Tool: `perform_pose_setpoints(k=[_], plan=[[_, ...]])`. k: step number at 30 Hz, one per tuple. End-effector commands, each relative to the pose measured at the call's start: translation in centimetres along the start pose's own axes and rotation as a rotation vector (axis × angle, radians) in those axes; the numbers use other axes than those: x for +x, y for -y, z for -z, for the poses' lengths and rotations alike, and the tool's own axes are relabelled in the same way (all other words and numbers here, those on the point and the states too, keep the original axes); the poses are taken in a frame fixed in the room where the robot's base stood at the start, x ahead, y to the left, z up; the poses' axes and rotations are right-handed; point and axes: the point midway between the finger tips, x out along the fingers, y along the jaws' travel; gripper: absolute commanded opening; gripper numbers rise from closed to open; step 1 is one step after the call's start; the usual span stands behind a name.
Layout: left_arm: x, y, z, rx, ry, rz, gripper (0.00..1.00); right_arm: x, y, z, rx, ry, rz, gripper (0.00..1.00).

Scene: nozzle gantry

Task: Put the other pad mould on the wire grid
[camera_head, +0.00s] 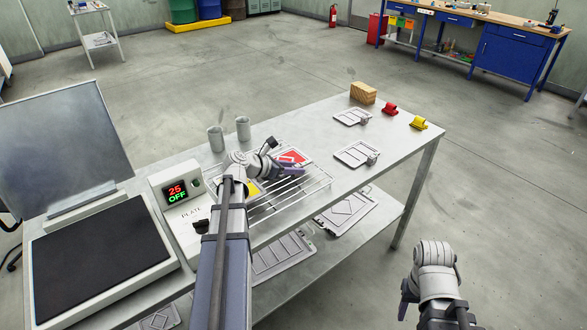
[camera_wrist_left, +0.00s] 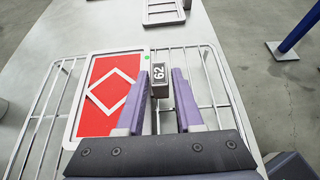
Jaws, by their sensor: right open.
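A pad mould with a red fill and a white diamond outline (camera_wrist_left: 108,86) is over the wire grid (camera_wrist_left: 215,95); in the head view the red mould (camera_head: 293,156) is at the grid's far side. Its grey handle block marked 62 (camera_wrist_left: 160,82) is between the purple fingers of my left gripper (camera_wrist_left: 161,75). A yellow-filled mould (camera_head: 252,188) shows on the grid, partly hidden by my left arm. My right gripper (camera_head: 404,298) is away from the table, with nothing seen in it.
Two grey moulds with handles, (camera_head: 351,117) and (camera_head: 356,153), lie on the table to the right. A wooden block (camera_head: 363,92), red clip (camera_head: 390,108) and yellow clip (camera_head: 419,123) are near the far edge. Two grey cups (camera_head: 243,128) and a plate unit reading 25 OFF (camera_head: 180,190) are left.

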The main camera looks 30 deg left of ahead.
Motion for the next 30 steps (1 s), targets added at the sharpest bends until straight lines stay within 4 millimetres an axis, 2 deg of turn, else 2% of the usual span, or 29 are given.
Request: perform_pose_setpoints(k=[1,4,5,14,30], plan=[[0.0,0.0,0.0,0.000,0.000,0.000,0.42,0.0,0.0,0.0,0.000,0.000,0.000,0.50],[0.0,0.0,0.0,0.000,0.000,0.000,0.54,0.0,0.0,0.0,0.000,0.000,0.000,0.50],[0.0,0.0,0.0,0.000,0.000,0.000,0.55,0.0,0.0,0.0,0.000,0.000,0.000,0.50],[-0.3,0.0,-0.4,0.000,0.000,0.000,0.55,-0.5,-0.1,0.0,0.000,0.000,0.000,0.50],[-10.2,0.1,-0.5,-0.002,0.000,-0.003,0.55,-5.3,-0.5,-0.3,0.000,0.000,0.000,0.50]])
